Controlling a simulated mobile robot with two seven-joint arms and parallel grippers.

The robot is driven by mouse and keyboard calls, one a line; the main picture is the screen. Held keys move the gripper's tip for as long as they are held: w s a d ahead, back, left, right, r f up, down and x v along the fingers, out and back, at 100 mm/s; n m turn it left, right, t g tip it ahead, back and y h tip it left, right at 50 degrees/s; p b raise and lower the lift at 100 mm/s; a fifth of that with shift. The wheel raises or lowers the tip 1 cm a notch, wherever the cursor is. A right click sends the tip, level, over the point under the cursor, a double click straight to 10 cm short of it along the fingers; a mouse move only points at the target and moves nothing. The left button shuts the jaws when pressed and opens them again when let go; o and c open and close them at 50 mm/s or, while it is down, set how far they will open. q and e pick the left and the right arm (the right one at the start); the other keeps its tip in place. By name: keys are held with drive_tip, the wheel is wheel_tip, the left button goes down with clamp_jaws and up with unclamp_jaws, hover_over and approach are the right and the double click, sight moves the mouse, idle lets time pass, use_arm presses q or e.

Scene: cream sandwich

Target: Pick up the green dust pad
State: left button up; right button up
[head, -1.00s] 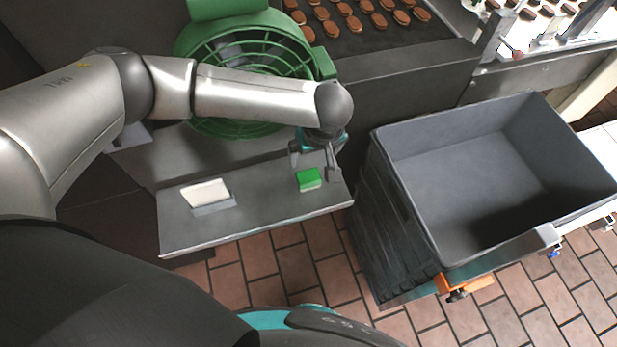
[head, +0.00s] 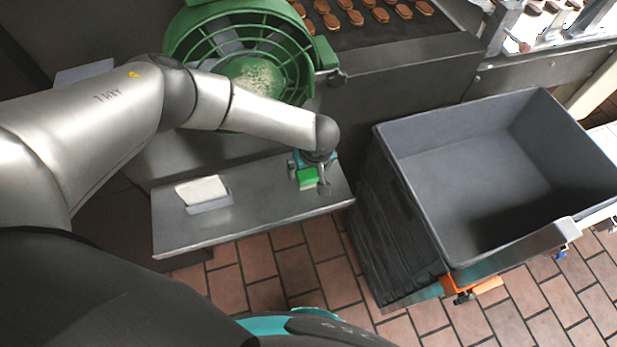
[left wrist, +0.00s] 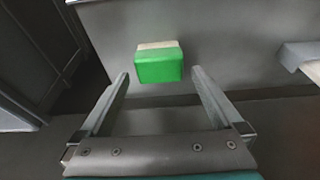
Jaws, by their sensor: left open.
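The green dust pad (head: 308,179) lies on the grey metal shelf (head: 255,215), near its right end. In the left wrist view the pad (left wrist: 159,66) shows a green body with a pale strip along its far side. My left gripper (head: 308,183) is over the pad, pointing down. In the left wrist view its two fingers (left wrist: 160,82) are open, one to each side of the pad's near part, with nothing held between them. The fingers look apart from the pad. My right gripper is not in view.
A white block in a grey holder (head: 208,207) sits on the left part of the shelf. A green round grille (head: 240,50) stands behind the shelf. A large grey crate (head: 410,215) stands to the right. Brown cookies (head: 355,18) lie on a belt at the back.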

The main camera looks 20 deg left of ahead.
sight(309, 175)
use_arm(q)
drive_tip(key=shift+x, duration=1)
drive_tip(key=c, duration=1.2)
drive_tip(key=shift+r, duration=0.15)
drive_tip(key=shift+s+d+r, duration=0.1)
drive_tip(key=shift+s+r, duration=0.05)
drive_tip(key=shift+r, duration=0.05)
wheel_tip(309, 175, up, 7)
drive_tip(key=shift+f+p, duration=0.1)
drive_tip(key=shift+p, duration=1)
drive_tip(key=s+d+p, duration=0.1)
drive_tip(key=s+d, duration=1)
drive_tip(key=s, duration=0.5)
drive_tip(key=shift+f, duration=0.2)
drive_tip(key=shift+s, duration=0.1)
